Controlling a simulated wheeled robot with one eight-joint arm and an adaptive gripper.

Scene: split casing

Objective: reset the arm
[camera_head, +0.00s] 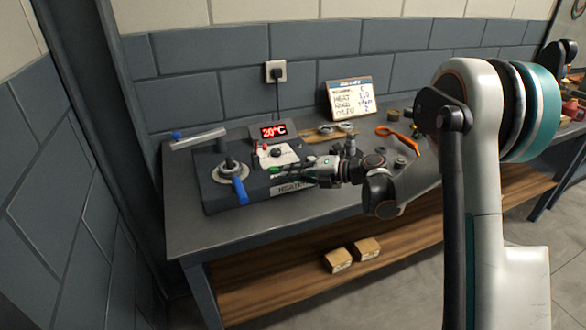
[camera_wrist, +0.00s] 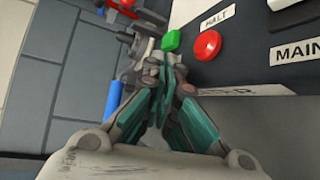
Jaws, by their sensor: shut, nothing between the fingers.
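My arm reaches from the right across the workbench (camera_head: 330,211) in the head view. My gripper (camera_head: 277,172) is at the front of the heater unit (camera_head: 218,197), just above the HEATER label. In the wrist view my gripper (camera_wrist: 165,65) has its teal-lined fingers shut with nothing between them. The fingertips are close to a green button (camera_wrist: 171,40), next to a red HALT button (camera_wrist: 207,45). I cannot tell whether they touch the green button.
A blue-handled lever (camera_head: 240,190) stands on the heater unit. A display (camera_head: 272,131) reads 20°C. A whiteboard (camera_head: 351,99) leans at the back wall. An orange tool (camera_head: 400,137) lies behind my arm. Two small boxes (camera_head: 338,261) sit on the lower shelf.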

